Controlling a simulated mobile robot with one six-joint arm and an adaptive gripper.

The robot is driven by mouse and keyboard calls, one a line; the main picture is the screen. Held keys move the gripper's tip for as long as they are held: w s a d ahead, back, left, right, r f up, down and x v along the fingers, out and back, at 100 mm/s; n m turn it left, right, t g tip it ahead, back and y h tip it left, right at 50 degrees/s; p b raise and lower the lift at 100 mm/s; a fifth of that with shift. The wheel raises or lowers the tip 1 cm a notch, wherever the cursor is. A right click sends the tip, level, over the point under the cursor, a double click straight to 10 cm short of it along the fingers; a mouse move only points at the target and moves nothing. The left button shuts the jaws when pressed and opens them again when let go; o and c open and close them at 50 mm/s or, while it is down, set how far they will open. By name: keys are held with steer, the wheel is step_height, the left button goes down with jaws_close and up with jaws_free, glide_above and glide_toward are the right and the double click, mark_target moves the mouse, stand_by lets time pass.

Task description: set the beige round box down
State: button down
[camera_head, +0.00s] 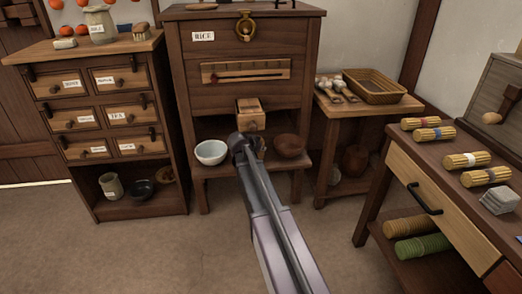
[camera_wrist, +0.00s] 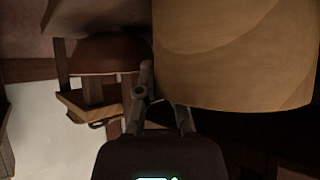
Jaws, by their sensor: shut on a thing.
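A large beige rounded surface (camera_wrist: 235,50), which I take as the beige round box, fills the upper right of the wrist view. Its curved lower edge is at my gripper's fingers (camera_wrist: 167,98). In the head view my gripper (camera_head: 249,146) is in front of the rice cabinet (camera_head: 220,115), shut on the box. I cannot make out the box's outline there; the gripper and arm hide that spot. Whether the box touches anything below cannot be told.
A small wooden block-like piece (camera_head: 250,113) juts from the cabinet just beyond my gripper. A white bowl (camera_head: 211,152) and a brown bowl (camera_head: 289,146) stand on the cabinet's low ledge, either side of the gripper. A side table (camera_head: 405,104) stands to the right.

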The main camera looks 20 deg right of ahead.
steer(key=shift+f, duration=0.3)
steer(key=c, duration=0.8)
jaws_free()
steer(key=shift+r, duration=0.1)
steer(key=shift+r, duration=0.15)
steer(key=shift+s+a+r+p, duration=0.3)
steer(key=shift+a+r+p, duration=0.1)
steer(key=shift+p, duration=0.1)
steer(key=shift+p+v, duration=3.2)
steer(key=shift+v, duration=2.2)
steer(key=shift+s+a+f, duration=0.1)
